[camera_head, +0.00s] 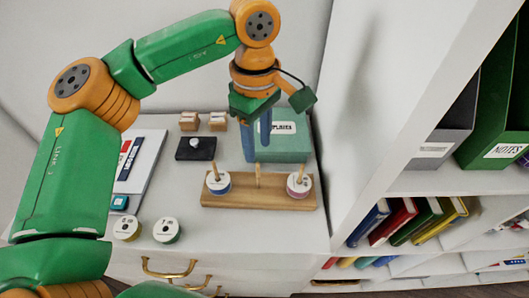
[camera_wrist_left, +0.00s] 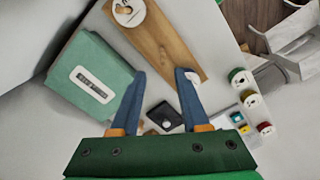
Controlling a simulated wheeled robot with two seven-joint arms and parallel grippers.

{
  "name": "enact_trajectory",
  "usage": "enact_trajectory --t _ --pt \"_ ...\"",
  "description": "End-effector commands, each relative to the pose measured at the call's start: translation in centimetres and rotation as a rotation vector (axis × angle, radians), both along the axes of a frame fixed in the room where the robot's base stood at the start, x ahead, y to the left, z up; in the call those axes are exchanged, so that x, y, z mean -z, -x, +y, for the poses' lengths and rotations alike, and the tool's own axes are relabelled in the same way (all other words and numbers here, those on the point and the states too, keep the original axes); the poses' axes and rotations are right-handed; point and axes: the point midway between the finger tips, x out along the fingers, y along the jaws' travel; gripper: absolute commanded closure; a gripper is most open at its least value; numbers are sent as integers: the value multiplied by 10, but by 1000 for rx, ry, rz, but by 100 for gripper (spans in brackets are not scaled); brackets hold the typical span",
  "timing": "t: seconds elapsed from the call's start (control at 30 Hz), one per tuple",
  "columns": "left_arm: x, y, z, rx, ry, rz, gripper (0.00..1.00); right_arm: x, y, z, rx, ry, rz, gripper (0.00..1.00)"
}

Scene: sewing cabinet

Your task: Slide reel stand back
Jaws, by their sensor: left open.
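The reel stand is a long wooden base (camera_head: 258,201) with upright pegs on the white cabinet top. One white reel (camera_head: 218,183) sits on its left peg and another (camera_head: 299,186) on its right peg; the middle peg (camera_head: 258,175) is bare. My left gripper (camera_head: 256,152) points down with blue fingers apart, above or just behind the stand's middle. In the left wrist view the wooden base (camera_wrist_left: 172,42) runs diagonally past the open fingertips (camera_wrist_left: 159,73), and nothing is between them. I cannot tell whether a finger touches the stand. My right gripper is not visible.
A green labelled box (camera_head: 290,148) stands behind the stand at right. A dark pad (camera_head: 196,148) and small wooden blocks (camera_head: 188,121) lie behind at left. Two loose reels (camera_head: 166,230) stand near the front edge. A white shelf wall (camera_head: 345,130) bounds the right.

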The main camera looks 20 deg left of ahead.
Motion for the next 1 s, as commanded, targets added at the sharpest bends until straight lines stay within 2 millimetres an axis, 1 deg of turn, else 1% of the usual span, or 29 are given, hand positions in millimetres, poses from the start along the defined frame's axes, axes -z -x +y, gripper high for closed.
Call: enact_trajectory --t 0.03,0.13,0.27,0.6,0.7,0.77,1.0 --pt "21 0 0 0 0 0 55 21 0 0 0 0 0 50" --pt "36 0 0 0 1 0 55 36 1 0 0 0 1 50" --pt "49 0 0 0 1 0 55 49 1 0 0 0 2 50" --pt "48 0 0 0 1 0 55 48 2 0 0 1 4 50" --pt "50 0 0 0 1 1 55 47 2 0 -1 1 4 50" --pt "56 1 0 -1 -1 3 55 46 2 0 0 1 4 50" --pt "93 2 0 1 0 4 55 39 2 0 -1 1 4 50"
